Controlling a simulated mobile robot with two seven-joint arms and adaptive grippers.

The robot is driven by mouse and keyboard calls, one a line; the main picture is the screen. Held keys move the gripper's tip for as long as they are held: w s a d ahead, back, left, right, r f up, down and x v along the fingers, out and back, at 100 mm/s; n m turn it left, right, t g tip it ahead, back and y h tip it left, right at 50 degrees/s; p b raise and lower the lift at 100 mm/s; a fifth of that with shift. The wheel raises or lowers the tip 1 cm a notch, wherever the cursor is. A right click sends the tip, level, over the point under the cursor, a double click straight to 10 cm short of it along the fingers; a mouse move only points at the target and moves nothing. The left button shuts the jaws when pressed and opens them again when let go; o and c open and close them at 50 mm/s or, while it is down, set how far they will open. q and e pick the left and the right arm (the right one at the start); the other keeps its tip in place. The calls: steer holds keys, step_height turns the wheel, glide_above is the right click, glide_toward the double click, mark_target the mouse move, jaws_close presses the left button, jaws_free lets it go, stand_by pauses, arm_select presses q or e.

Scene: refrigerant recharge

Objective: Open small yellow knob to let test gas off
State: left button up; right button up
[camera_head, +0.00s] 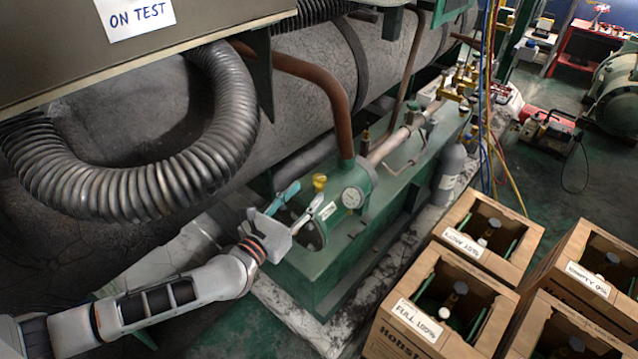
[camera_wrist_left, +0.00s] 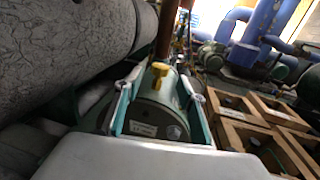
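The small yellow knob (camera_head: 319,182) stands on top of the green vessel end, beside a round white-faced gauge (camera_head: 352,197). In the left wrist view the knob (camera_wrist_left: 159,72) shows between and just beyond my fingertips. My left gripper (camera_head: 299,193) reaches in from the lower left with its two teal-edged fingers spread apart. In the left wrist view the fingers (camera_wrist_left: 164,85) are wide open with nothing held between them. I cannot tell whether either finger touches the vessel. My right gripper is not in view.
Several cardboard cartons (camera_head: 445,300) with bottles stand at the lower right. A grey cylinder (camera_head: 449,172) stands beside the green base. Green floor lies open farther right.

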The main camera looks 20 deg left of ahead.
mark_target(320, 177)
arm_select(q)
steer(key=w, duration=0.3)
steer(key=w+d, duration=0.1)
steer(key=w, duration=0.1)
steer(key=shift+w+d+f+b, duration=0.1)
steer(key=shift+w+f+b, duration=0.05)
steer(key=shift+w+b, duration=0.25)
steer(key=shift+w+d, duration=0.15)
steer(key=shift+w, duration=0.5)
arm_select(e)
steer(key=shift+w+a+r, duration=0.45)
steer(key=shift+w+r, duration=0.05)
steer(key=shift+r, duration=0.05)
